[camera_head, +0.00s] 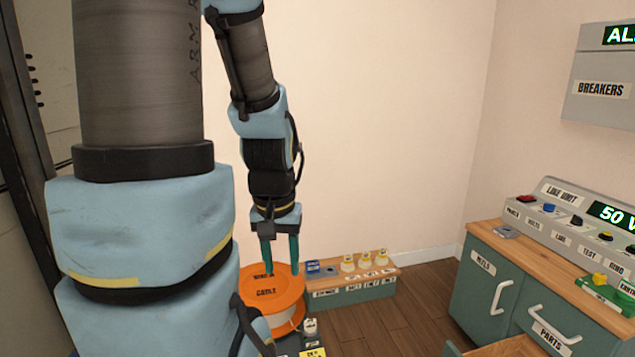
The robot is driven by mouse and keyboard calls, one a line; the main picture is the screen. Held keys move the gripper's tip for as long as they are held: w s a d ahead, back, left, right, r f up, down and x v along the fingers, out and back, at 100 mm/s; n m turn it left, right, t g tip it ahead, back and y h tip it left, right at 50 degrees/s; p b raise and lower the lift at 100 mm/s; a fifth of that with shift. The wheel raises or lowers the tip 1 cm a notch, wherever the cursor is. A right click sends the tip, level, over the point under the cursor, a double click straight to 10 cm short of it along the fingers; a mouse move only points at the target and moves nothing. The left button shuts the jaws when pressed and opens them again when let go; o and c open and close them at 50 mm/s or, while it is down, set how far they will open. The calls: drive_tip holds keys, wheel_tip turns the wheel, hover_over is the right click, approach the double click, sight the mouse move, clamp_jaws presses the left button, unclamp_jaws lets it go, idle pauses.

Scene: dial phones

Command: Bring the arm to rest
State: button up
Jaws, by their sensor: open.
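My arm comes in from the upper left and bends down at the middle of the view. My gripper (280,256) points straight down with two teal fingers apart. It is open, with nothing seen between the fingers. The fingers show in front of and over an orange cable reel (262,290). I cannot tell whether the fingertips touch the reel's top. The near part of my arm hides the left side of the room and part of the reel's surroundings.
Behind the reel stands a low bench (388,268) with several yellow-white pieces and a blue item (313,267). At right is a teal cabinet (474,290) with a line unit console (545,215). A breakers box (600,88) hangs above. Brown floor (400,325) lies clear between.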

wheel_tip(320, 180, up, 24)
drive_tip(key=p, duration=2.1)
drive_tip(key=shift+f, duration=0.15)
drive_tip(key=shift+c, duration=0.4)
